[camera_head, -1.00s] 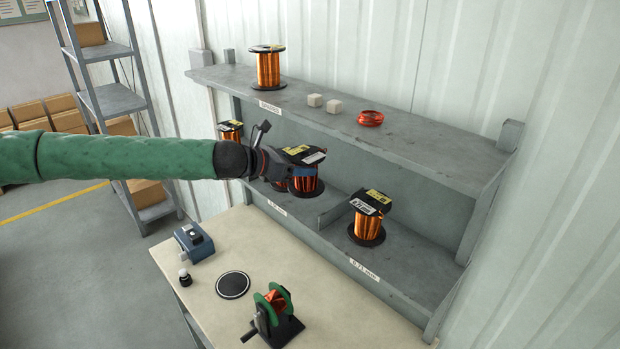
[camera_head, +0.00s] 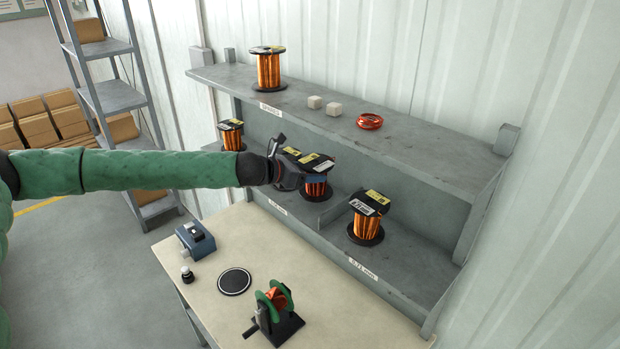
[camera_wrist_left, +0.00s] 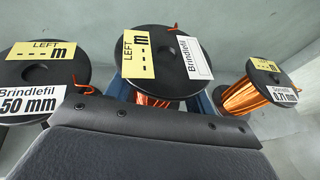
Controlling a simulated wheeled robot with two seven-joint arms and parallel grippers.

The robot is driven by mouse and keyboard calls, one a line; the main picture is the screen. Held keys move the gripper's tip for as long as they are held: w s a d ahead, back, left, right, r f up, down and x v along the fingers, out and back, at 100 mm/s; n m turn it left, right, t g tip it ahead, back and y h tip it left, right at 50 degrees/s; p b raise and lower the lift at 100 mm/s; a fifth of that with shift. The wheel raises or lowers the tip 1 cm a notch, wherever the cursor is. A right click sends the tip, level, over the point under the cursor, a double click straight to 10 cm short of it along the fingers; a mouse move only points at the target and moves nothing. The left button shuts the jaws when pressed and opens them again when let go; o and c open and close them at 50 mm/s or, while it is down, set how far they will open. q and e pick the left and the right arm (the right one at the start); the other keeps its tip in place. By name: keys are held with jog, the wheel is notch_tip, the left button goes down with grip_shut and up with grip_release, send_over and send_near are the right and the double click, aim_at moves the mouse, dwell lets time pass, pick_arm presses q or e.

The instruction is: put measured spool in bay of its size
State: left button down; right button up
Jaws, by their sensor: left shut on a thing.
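My left gripper (camera_head: 314,180) is shut on a copper spool (camera_head: 318,188) with a black top flange, and the blue fingers show on both sides of the spool. The spool is upright in the middle bay, left of a low divider; whether its base touches the bay floor I cannot tell. In the left wrist view its top (camera_wrist_left: 160,55) has a yellow "LEFT --- m" label and a white "Brindlefil" label; its size is hidden. A spool marked "50 mm" (camera_wrist_left: 42,68) stands left of it. A spool marked 0.71 mm (camera_head: 366,222) stands in the right bay. My right gripper is not in view.
The upper shelf (camera_head: 420,140) overhangs the bays and carries a spool (camera_head: 268,68), two pale blocks and a red wire coil (camera_head: 370,121). Another spool (camera_head: 232,134) stands far left. The bench (camera_head: 340,315) below holds a winder (camera_head: 274,308), a black disc and a blue device (camera_head: 195,240).

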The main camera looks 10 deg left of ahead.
pick_arm(q)
jog(key=shift+f+p, duration=0.4)
jog(key=shift+f, duration=0.65)
jog(key=shift+f, duration=0.1)
jog(key=c, duration=0.5)
grip_release()
jog(key=shift+f, duration=0.1)
jog(key=shift+s+a+r, duration=0.25)
jog(key=shift+s+a, duration=0.05)
jog(key=shift+a, duration=0.1)
jog(key=shift+b+v, duration=1.05)
jog(key=shift+v, duration=4.4)
